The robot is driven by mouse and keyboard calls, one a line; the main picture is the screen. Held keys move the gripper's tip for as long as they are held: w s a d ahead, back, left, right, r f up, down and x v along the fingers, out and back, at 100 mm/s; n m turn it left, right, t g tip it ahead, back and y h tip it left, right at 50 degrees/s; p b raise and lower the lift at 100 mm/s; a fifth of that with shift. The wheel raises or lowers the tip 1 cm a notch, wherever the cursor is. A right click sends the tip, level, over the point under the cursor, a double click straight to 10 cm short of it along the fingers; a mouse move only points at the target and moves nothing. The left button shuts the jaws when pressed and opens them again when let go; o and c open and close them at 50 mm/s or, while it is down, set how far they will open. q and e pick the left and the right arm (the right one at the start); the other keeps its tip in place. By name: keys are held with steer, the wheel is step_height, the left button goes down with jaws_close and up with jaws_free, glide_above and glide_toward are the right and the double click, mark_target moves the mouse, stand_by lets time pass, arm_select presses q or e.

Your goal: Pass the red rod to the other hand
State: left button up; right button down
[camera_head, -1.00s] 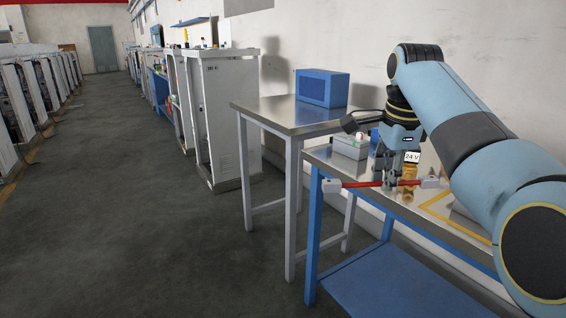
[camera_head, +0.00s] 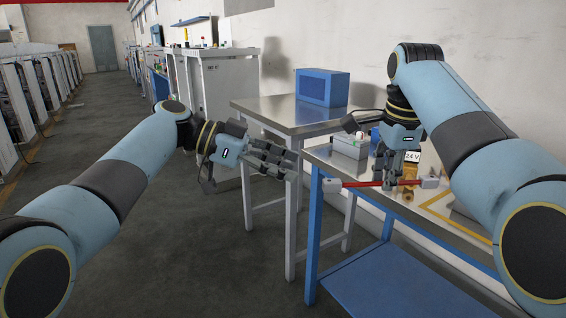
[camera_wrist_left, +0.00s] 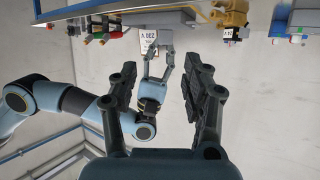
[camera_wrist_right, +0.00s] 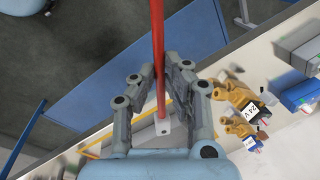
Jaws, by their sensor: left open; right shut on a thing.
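The red rod (camera_head: 358,184) has pale blocks at both ends and lies roughly level across the head view. My right gripper (camera_head: 388,182) is shut on it near its middle, pointing down over the bench. In the right wrist view the rod (camera_wrist_right: 157,45) runs between the two fingers (camera_wrist_right: 158,82), with one pale end near the palm. My left gripper (camera_head: 285,163) is open and empty, to the left of the rod's left end and apart from it. The left wrist view shows its spread fingers (camera_wrist_left: 165,85) with nothing between them. The rod is not clear there.
The blue-framed bench (camera_head: 318,225) carries a grey box (camera_head: 350,146), a yellow part with a 24 V label (camera_head: 412,157) and a yellow-marked area. A taller metal table (camera_head: 285,112) with a blue box (camera_head: 322,87) stands behind. Open floor lies to the left.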

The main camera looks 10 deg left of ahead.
mark_target(335, 182)
arm_select(q)
steer(key=x, duration=1.1)
steer(key=shift+w+d+r, duration=0.1)
steer(key=shift+w+d, duration=0.2)
steer(key=shift+d, duration=0.15)
jaws_close()
arm_select(e)
steer(key=c, duration=1.3)
jaws_free()
